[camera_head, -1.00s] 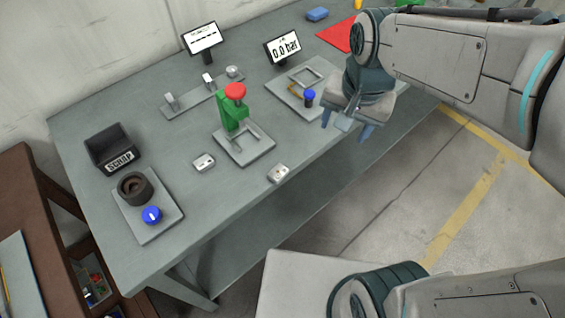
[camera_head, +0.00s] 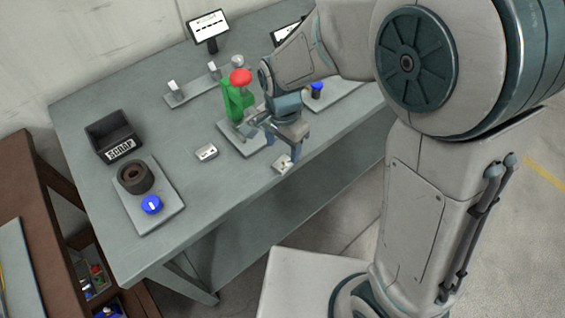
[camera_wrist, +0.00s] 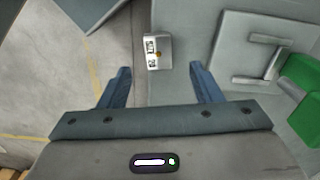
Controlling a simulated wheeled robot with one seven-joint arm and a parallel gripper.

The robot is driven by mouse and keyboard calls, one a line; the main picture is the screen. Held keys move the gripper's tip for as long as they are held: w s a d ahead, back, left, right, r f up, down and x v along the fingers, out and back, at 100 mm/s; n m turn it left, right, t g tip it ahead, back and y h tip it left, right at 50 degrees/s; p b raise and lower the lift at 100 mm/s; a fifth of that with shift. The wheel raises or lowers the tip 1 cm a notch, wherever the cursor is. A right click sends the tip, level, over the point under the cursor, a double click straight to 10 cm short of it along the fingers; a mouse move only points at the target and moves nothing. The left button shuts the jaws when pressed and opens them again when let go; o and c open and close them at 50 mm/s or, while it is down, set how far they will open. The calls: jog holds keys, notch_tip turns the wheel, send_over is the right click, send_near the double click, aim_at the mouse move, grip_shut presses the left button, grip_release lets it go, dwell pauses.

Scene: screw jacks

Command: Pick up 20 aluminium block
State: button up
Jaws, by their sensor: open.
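A small light-grey metal block (camera_wrist: 158,51) lies on the bench near its front edge. Its label appears to read "ALU 20", though the print is tiny. In the head view this block (camera_head: 282,163) is partly covered by my gripper (camera_head: 273,147). In the wrist view my gripper (camera_wrist: 160,71) is open and empty, with the block just beyond the fingertips and roughly between their lines. A second similar block (camera_head: 206,152) lies further left on the bench; its label is unreadable.
A green press with a red knob (camera_head: 240,77) stands beside my gripper. A black scrap bin (camera_head: 113,137) and a plate with a dark ring (camera_head: 135,177) and blue knob (camera_head: 151,204) are at the left. A display (camera_head: 208,27) stands at the back.

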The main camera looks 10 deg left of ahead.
aim_at(283, 162)
jog(key=shift+d+f+p, duration=0.1)
jog(key=shift+f+p, duration=0.3)
jog(key=shift+f, duration=2.45)
jog(key=c, duration=1.2)
jog(key=shift+r, duration=0.15)
